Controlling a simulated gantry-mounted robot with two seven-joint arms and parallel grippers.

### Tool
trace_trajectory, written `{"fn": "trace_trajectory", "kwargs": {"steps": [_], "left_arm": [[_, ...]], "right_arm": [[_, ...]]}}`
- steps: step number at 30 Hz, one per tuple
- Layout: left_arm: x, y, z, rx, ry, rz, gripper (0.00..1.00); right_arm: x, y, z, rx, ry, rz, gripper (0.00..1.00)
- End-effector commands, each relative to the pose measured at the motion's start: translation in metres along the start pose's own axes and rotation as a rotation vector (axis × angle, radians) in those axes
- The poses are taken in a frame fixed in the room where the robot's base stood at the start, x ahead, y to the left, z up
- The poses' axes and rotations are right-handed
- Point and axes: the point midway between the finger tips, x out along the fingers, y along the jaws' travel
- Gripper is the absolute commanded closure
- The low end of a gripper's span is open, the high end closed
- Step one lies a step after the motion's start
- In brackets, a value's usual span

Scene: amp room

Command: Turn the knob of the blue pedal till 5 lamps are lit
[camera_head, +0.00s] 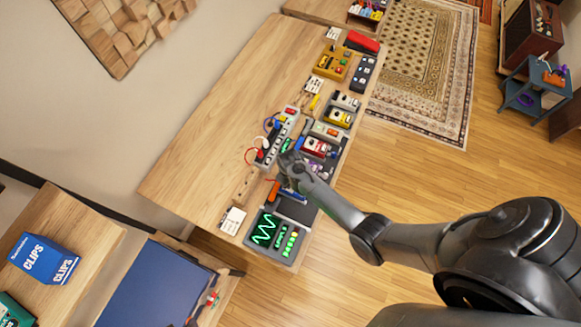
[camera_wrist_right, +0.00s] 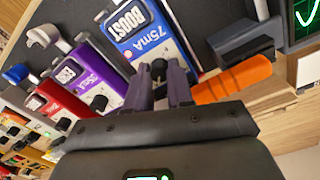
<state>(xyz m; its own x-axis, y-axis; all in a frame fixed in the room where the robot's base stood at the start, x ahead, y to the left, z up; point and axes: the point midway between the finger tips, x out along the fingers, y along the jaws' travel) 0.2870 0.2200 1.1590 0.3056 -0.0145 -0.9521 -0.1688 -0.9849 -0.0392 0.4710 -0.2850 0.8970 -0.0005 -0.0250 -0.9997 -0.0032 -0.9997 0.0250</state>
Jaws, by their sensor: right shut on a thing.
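The blue pedal (camera_wrist_right: 146,38), marked BOOST and 75mA, lies at the upper middle of the right wrist view. Its dark knob (camera_wrist_right: 158,69) shows between the two fingers of my right gripper (camera_wrist_right: 161,80), which is shut on it. The fingers hide part of the knob and the pedal's near end. In the head view my right gripper (camera_head: 288,160) is down over the row of pedals, and its arm comes in from the right. My left gripper is not in view.
A purple pedal (camera_wrist_right: 93,78) and a red pedal (camera_wrist_right: 63,103) stand left of the blue one. An orange handle (camera_wrist_right: 235,80) lies close right of the fingers. A device with a green wave screen (camera_head: 263,229) sits at the bench's near end. The bench's left side (camera_head: 215,125) is clear.

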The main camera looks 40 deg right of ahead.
Motion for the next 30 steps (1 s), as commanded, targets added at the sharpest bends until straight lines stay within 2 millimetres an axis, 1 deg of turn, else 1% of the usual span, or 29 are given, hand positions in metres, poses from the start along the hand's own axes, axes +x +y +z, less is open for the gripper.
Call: {"fn": "trace_trajectory", "kwargs": {"steps": [2, 3, 5, 6, 8, 16, 20, 23, 26, 30], "left_arm": [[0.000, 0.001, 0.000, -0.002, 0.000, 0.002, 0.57], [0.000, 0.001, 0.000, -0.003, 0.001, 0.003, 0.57], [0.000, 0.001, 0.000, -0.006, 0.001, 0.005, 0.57], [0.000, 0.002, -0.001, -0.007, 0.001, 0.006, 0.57], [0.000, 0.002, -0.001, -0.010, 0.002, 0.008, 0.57], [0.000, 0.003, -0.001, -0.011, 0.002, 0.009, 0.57], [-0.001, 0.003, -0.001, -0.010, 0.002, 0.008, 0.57], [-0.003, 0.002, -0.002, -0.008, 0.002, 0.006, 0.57], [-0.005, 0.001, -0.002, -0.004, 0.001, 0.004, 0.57], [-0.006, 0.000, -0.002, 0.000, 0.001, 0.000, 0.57]], "right_arm": [[0.000, 0.000, 0.000, -0.001, 0.000, 0.000, 1.00], [0.000, 0.000, 0.000, -0.001, 0.000, 0.000, 0.75], [0.000, 0.000, 0.000, -0.001, 0.000, 0.000, 0.66], [0.000, 0.000, 0.000, -0.001, 0.000, 0.000, 0.60], [0.000, 0.000, 0.000, -0.001, 0.000, 0.000, 0.52], [0.000, 0.000, 0.000, -0.002, 0.000, 0.000, 0.52], [-0.005, 0.000, 0.000, -0.002, 0.002, 0.001, 0.52], [-0.015, 0.001, -0.001, -0.002, 0.003, 0.001, 0.52], [-0.029, 0.001, 0.000, -0.002, 0.003, 0.001, 0.52], [-0.053, 0.001, 0.000, -0.003, 0.003, 0.002, 0.52]]}}
